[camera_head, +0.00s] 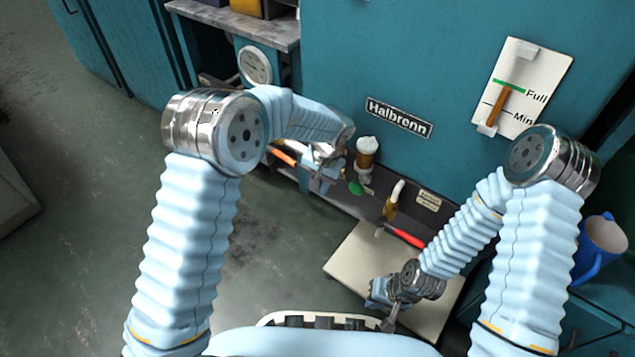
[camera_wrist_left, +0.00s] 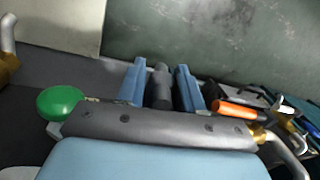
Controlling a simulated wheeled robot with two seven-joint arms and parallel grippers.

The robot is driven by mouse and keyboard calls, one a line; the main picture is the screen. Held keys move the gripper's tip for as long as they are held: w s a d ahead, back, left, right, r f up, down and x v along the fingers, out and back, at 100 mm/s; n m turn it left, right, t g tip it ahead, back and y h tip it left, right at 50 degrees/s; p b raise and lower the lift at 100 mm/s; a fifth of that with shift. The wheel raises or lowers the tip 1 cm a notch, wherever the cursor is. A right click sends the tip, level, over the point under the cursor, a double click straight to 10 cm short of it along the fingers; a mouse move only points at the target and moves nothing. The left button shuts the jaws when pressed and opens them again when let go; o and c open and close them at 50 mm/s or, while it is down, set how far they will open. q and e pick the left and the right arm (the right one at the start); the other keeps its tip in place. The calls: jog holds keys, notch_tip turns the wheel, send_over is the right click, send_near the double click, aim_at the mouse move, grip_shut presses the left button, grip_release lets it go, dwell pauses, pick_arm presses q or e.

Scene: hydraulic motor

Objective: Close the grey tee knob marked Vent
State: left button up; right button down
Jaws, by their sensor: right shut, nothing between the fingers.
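My left gripper (camera_head: 322,176) is low at the front of the teal machine, left of an amber cup with a white top. In the left wrist view, its two blue fingers (camera_wrist_left: 161,86) stand apart on either side of a dark grey round-ended bar (camera_wrist_left: 160,88), which may be the grey tee knob. I cannot tell whether the fingers touch the bar. No Vent marking is readable. In the head view the knob is hidden by the gripper and arm. My right gripper (camera_head: 389,318) is shut and empty above the pale board at the front.
Close to the left gripper are a green knob (camera_head: 355,187), an orange handle (camera_head: 284,156) and the amber cup (camera_head: 367,155). A brass fitting with a white end (camera_head: 393,200) and a red handle (camera_head: 405,236) lie right. A blue mug (camera_head: 602,243) stands far right.

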pick_arm(q)
jog(key=c, duration=0.4)
jog(key=shift+d+f+t+y+b, duration=0.1)
jog(key=shift+f+t+y+b, duration=0.1)
jog(key=shift+t+y+b, duration=0.45)
jog(key=shift+r+y, duration=0.15)
jog(key=shift+y, duration=0.4)
jog(key=o, duration=1)
jog(key=shift+r, duration=0.1)
